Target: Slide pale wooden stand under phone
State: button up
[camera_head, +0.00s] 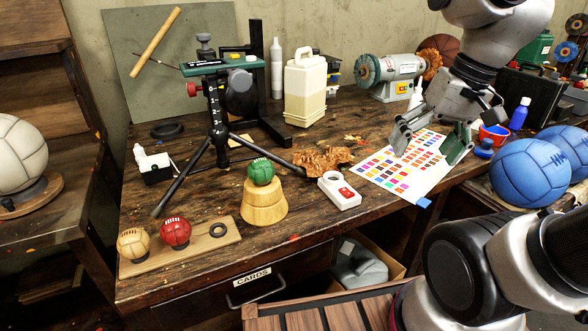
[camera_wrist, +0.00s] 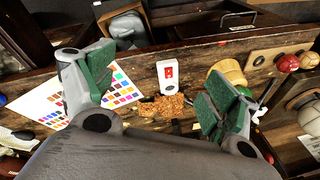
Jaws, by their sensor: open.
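A pale round wooden stand (camera_head: 264,211) is on the workbench near its front edge, with a small green ball (camera_head: 260,171) on top. In the wrist view the stand (camera_wrist: 229,72) shows just beyond the right finger. I make out no clear phone. A white device with a red patch (camera_head: 339,190) lies right of the stand, apart from it; it also shows in the wrist view (camera_wrist: 168,77). My gripper (camera_head: 431,142) is open and empty above the colour chart, right of both. Its green-padded fingers (camera_wrist: 160,92) are wide apart in the wrist view.
A colour chart (camera_head: 405,166) lies under my gripper. A crumpled brown piece (camera_head: 322,161) is behind the white device. A black tripod (camera_head: 217,130) stands left of the stand. A wooden board (camera_head: 200,241) holds tan and red balls. Blue balls (camera_head: 530,172) are at right.

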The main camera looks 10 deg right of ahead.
jog(key=w+a+f+m+g+y, duration=0.1)
jog(key=w+a+f+m+y, duration=0.1)
jog(key=a, duration=0.2)
jog(key=w+a+f+m+g+y, duration=0.1)
jog(key=w+a+f+g+y, duration=0.1)
jog(key=w+a, duration=0.1)
jog(key=w+a+f+m+g+y, duration=0.1)
jog(key=w+a+f+m+y, duration=0.1)
jog(key=a, duration=0.3)
jog(key=shift+w+a+f+m+g, duration=0.25)
jog(key=shift+a+f+m+g, duration=0.05)
jog(key=shift+a+g, duration=0.1)
jog(key=m+y, duration=0.5)
jog(key=m, duration=0.1)
send_near(271, 183)
jog(key=s+a, duration=0.2)
jog(key=a, duration=0.1)
jog(key=shift+w+a+f, duration=0.1)
jog(key=shift+a+f, duration=0.1)
jog(key=shift+f, duration=0.15)
jog(key=shift+x, duration=3.85)
jog(key=shift+r, duration=0.1)
